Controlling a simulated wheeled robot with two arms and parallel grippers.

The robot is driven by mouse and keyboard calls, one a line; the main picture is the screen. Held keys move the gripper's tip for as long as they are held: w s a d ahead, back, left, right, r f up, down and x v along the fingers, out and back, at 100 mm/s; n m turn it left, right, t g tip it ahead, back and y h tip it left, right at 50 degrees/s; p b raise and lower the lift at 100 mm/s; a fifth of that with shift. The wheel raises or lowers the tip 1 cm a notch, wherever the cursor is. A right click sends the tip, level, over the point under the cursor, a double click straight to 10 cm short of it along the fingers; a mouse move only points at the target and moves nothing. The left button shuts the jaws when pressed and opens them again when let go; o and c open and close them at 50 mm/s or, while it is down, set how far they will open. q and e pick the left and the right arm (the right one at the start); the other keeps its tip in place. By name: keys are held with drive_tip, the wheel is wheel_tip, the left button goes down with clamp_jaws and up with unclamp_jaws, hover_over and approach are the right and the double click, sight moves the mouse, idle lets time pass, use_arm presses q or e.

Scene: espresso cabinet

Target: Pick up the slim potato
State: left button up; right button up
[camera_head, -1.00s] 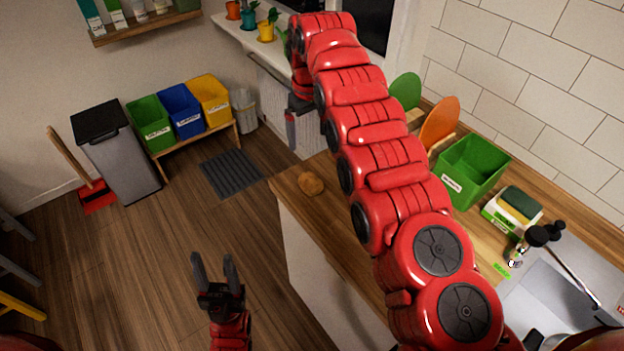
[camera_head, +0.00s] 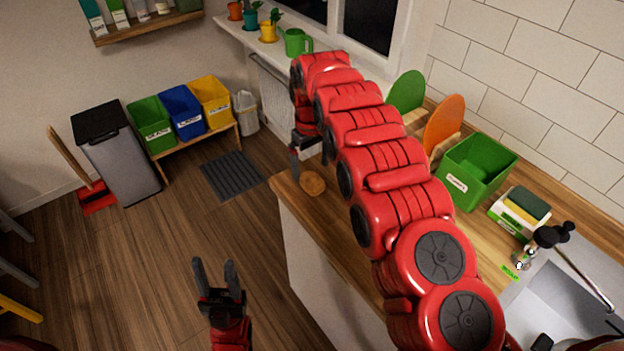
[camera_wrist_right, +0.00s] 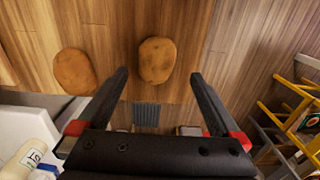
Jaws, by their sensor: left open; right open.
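Two brown potatoes lie on the wooden counter in the right wrist view. One potato (camera_wrist_right: 157,61) is in the middle, between and just beyond my right fingertips; the other potato (camera_wrist_right: 75,72) is to the left, outside the fingers. I cannot tell for sure which is the slim one. In the head view one potato (camera_head: 312,182) shows at the counter's near-left corner; the other is not visible, likely behind my right arm. My right gripper (camera_wrist_right: 158,73) is open and empty, above the counter by that corner. My left gripper (camera_head: 217,273) is open and empty, over the floor.
The wooden counter (camera_head: 349,221) has a green bin (camera_head: 475,170), green and orange boards (camera_head: 443,124), a sponge box (camera_head: 518,212) and a sink (camera_head: 560,298). The floor left of the counter is clear around my left gripper. Sorting bins (camera_head: 181,110) stand at the back left.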

sight(312, 177)
drive_tip(key=shift+f, duration=0.55)
drive_tip(key=shift+w+f+p, duration=0.1)
drive_tip(key=shift+f+p, duration=0.55)
drive_tip(key=shift+p, duration=0.1)
drive_tip(key=shift+w+d+f+p, duration=0.15)
drive_tip(key=shift+f+p, duration=0.15)
drive_tip(key=shift+f, duration=0.55)
drive_tip(key=shift+f+b, duration=0.6)
drive_tip(key=shift+f, duration=0.5)
drive_tip(key=shift+c, duration=0.2)
drive_tip(key=shift+r, duration=0.1)
drive_tip(key=c, duration=1.4)
drive_tip(key=shift+o, duration=0.2)
